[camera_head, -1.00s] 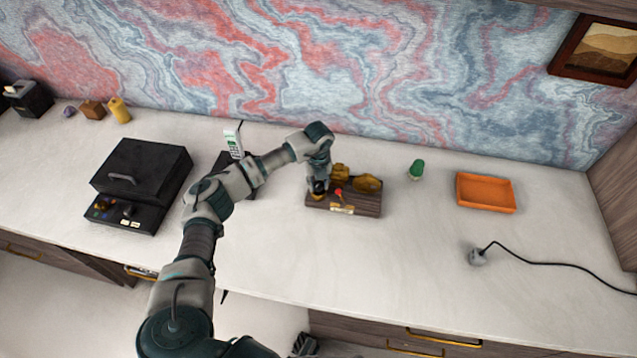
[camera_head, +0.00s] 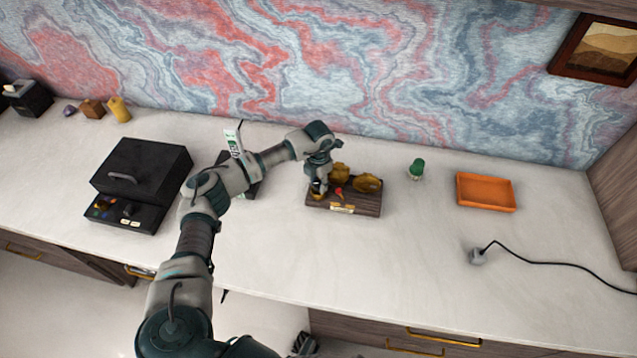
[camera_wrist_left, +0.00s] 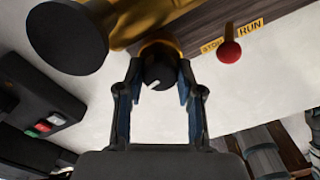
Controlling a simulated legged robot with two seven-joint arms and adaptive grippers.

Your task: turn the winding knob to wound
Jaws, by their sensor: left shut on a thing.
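A wooden-based device (camera_head: 345,203) with brass parts stands on the desk in the head view. Its winding knob (camera_wrist_left: 159,72) is a black knob with a white pointer mark on a brass collar, in the wrist view. My left gripper (camera_head: 318,188) is over the left end of the device. In the wrist view my left gripper (camera_wrist_left: 158,85) has its two fingers on either side of the knob, shut on it. A red-tipped lever (camera_wrist_left: 229,50) is beside a yellow STOP/RUN label (camera_wrist_left: 240,33).
A large black knob-like part (camera_wrist_left: 68,38) is close to the left finger. A black box (camera_head: 140,180) and a white handset (camera_head: 234,143) stand to the left. A green object (camera_head: 416,169), an orange tray (camera_head: 486,192) and a plug with cord (camera_head: 478,256) lie to the right. The desk front is clear.

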